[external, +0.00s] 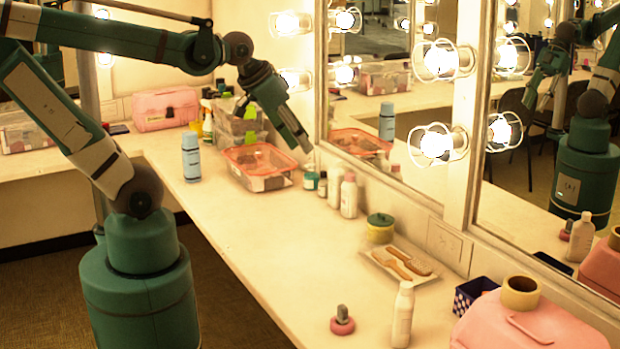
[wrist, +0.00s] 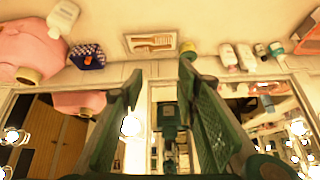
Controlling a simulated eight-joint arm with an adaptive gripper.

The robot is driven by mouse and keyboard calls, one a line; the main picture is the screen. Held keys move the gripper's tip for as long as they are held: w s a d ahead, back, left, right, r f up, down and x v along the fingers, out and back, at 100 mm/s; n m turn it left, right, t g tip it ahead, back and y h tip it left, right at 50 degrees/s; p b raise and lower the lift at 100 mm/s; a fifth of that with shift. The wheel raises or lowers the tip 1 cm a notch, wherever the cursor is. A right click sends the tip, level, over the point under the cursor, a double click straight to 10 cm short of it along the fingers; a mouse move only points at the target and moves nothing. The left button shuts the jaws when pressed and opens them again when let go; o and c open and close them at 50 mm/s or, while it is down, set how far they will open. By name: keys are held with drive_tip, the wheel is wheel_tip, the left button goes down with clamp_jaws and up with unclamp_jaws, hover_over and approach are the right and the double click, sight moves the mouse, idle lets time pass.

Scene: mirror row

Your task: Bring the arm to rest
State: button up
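My gripper (external: 302,143) hangs above the counter in the external view, pointing down and to the right, close to the mirror. It is above and right of the clear box with an orange rim (external: 259,163) and apart from it. In the wrist view, my gripper (wrist: 160,82) has its two fingers spread wide with nothing between them. The mirror (wrist: 140,145) fills the lower part of that view, with my arm reflected between the fingers. My arm is raised and bent, reaching across the counter.
The counter (external: 255,232) is bare in its middle. Small bottles (external: 349,195), a green-lidded jar (external: 380,228) and a brush tray (external: 385,270) stand along the mirror. Caged bulbs (external: 438,142) stick out. A blue bottle (external: 191,157) is at left; a pink case (external: 530,325) is at front right.

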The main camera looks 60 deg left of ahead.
drive_tip(key=shift+s+a+f+n+t, duration=0.15)
drive_tip(key=shift+s+a+n, duration=0.1)
drive_tip(key=shift+s, duration=0.2)
drive_tip(key=shift+s+a+f+n+t, duration=0.1)
drive_tip(key=shift+s+a+f+n, duration=0.1)
drive_tip(key=shift+s+a, duration=0.15)
drive_tip(key=shift+s+a+f+n+t, duration=0.1)
drive_tip(key=shift+s+a+f+n, duration=0.1)
drive_tip(key=shift+s, duration=0.3)
idle(0.4)
